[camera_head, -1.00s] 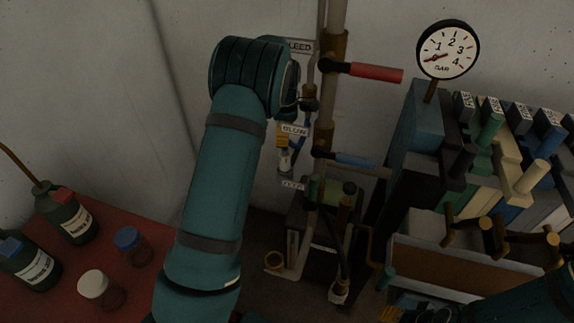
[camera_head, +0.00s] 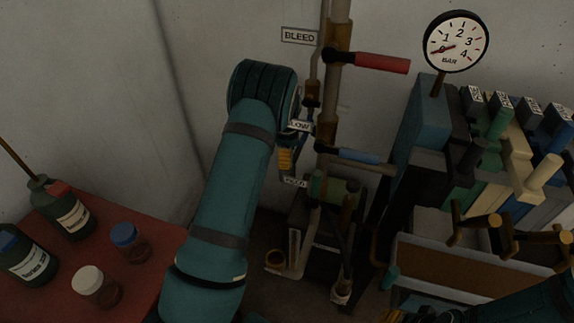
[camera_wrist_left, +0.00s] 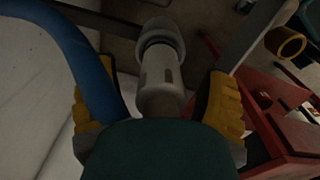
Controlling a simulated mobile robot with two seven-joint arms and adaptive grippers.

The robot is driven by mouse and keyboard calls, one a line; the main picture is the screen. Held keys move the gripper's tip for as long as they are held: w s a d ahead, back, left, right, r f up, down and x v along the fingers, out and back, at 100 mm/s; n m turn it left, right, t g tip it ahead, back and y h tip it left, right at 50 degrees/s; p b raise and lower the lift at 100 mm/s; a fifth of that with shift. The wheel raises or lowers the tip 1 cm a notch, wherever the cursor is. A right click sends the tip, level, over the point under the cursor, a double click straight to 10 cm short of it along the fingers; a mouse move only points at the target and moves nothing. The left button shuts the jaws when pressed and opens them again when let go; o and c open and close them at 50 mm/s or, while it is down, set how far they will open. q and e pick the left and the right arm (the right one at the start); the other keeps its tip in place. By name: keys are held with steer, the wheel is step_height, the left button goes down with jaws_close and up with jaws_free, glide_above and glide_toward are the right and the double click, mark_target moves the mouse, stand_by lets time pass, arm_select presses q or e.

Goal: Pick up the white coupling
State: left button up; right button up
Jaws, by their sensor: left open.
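The white coupling (camera_wrist_left: 160,72), a pale grey-white stepped cylinder, shows in the left wrist view between the yellow pads of my open left gripper (camera_wrist_left: 155,108). There is a visible gap on each side of it, and its near end is hidden behind my gripper's dark body. In the head view my left gripper (camera_head: 286,158) hangs below the wrist, beside the vertical pipe near the wall; the coupling is hidden there. My right gripper (camera_head: 396,306) is partly in view at the bottom right, its jaws unclear.
A blue hose (camera_wrist_left: 82,55) passes close to the left finger. A pipe carries a red-handled valve (camera_head: 380,63) and a blue-handled valve (camera_head: 358,156). A pressure gauge (camera_head: 456,42) stands right. A red table (camera_head: 60,290) with bottles and jars is at left.

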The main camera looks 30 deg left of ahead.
arm_select(q)
jaws_close()
steer(key=shift+r, duration=0.1)
